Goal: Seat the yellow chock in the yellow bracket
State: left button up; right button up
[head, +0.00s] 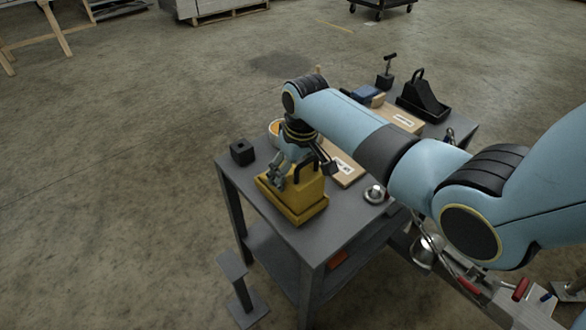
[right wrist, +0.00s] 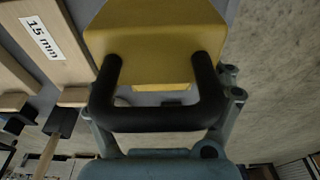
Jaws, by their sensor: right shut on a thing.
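The yellow chock (head: 309,188) has a black handle (right wrist: 155,119) on top; its yellow face (right wrist: 155,45) fills the upper middle of the right wrist view. My right gripper (head: 287,173) is shut on that handle. The yellow bracket (head: 292,211) is a low tray-like piece near the front edge of the grey table. The chock stands at or just above the bracket, looking roughly upright. I cannot tell whether its base touches the bracket floor; the gripper and the rim hide part of this. My left gripper is not in view.
A black block (head: 242,152) stands at the table's left corner. A labelled wooden board (head: 349,170) lies behind the bracket. A metal knob-like piece (head: 375,193) is to the right. A black chock in a black bracket (head: 424,101) stands at the far end.

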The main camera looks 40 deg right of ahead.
jog(key=shift+f+b, duration=0.6)
jog(key=shift+f, duration=0.55)
jog(key=o, duration=1.6)
jog(key=shift+c, duration=0.2)
jog(key=r, duration=0.4)
jog(key=s+r, duration=0.1)
jog(key=r, duration=0.3)
jog(key=s+r, duration=0.1)
jog(key=r, duration=0.3)
jog(key=shift+f, duration=0.1)
